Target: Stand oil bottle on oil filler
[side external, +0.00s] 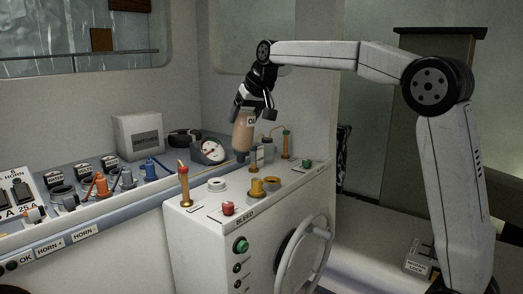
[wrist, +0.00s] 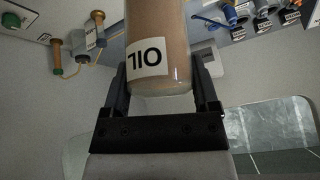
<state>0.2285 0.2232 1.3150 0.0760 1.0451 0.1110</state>
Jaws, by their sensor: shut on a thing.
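The tan oil bottle (side external: 243,132) hangs in my gripper (side external: 254,104) above the back of the white console, slightly tilted, with a blue-grey narrow end downward. In the wrist view the bottle (wrist: 160,25) sits between the two black fingers of my gripper (wrist: 158,75), its OIL label facing the camera. My gripper is shut on it. Fittings on the console top include a brass-yellow one (side external: 257,187) and a white ring (side external: 217,184); I cannot tell which is the oil filler. Whether the bottle's lower end touches anything is unclear.
Orange and blue fittings (side external: 151,169) crowd the left shelf, with a white box (side external: 138,136) behind.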

